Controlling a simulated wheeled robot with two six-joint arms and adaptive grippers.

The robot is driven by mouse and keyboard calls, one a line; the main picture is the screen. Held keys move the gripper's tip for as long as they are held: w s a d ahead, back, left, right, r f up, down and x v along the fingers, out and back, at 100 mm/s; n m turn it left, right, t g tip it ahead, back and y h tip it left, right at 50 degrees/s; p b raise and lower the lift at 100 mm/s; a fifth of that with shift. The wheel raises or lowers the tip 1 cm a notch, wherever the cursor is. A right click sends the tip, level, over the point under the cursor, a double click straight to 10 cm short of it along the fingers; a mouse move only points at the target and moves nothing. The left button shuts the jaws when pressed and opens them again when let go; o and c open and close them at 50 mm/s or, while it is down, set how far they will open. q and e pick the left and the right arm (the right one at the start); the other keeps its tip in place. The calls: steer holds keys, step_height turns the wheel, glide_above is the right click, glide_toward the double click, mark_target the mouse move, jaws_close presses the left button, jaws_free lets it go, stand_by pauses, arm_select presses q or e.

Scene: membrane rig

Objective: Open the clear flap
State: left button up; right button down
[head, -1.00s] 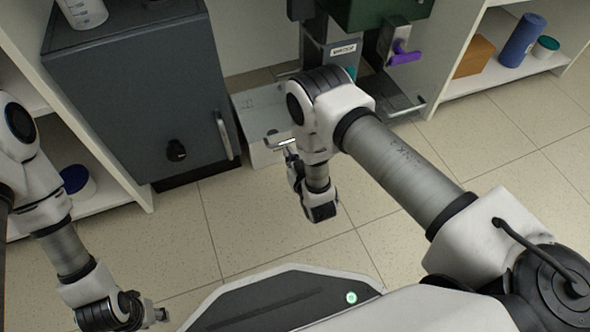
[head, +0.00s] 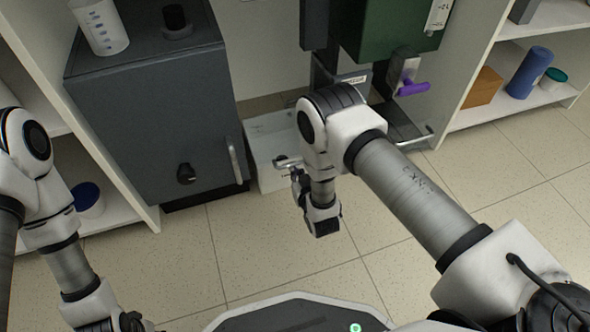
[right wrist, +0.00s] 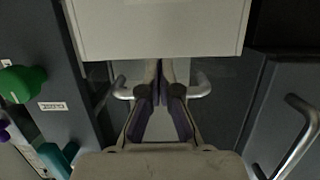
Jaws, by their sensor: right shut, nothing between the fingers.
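The clear flap (right wrist: 222,105) is a dark see-through panel below a pale housing in the right wrist view. Its metal bar handle (right wrist: 201,86) shows on both sides of my right gripper (right wrist: 161,68). The fingers are shut and empty, and lie across the middle of the handle; whether they touch it I cannot tell. In the head view, my right gripper (head: 289,164) is at the front of the low white unit (head: 268,140), with the flap mostly hidden by my arm. My left gripper (head: 140,323) is cut off at the bottom left, its fingers unclear.
A dark grey cabinet (head: 150,110) with a knob and upright handle stands left of the white unit. A green device (head: 385,30) with a purple lever (head: 413,88) is above right. Shelves stand at both sides. The floor in front is clear.

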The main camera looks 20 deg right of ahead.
mark_target(295, 163)
step_height(295, 163, up, 3)
steer(key=shift+r+p, duration=0.15)
steer(key=shift+p, duration=1.1)
steer(key=w+r+p, duration=0.3)
steer(key=w+r, duration=1.4)
steer(key=w, duration=0.3)
steer(key=shift+a+r, duration=0.25)
steer(key=shift+a, duration=0.1)
stand_by(0.7)
stand_by(0.4)
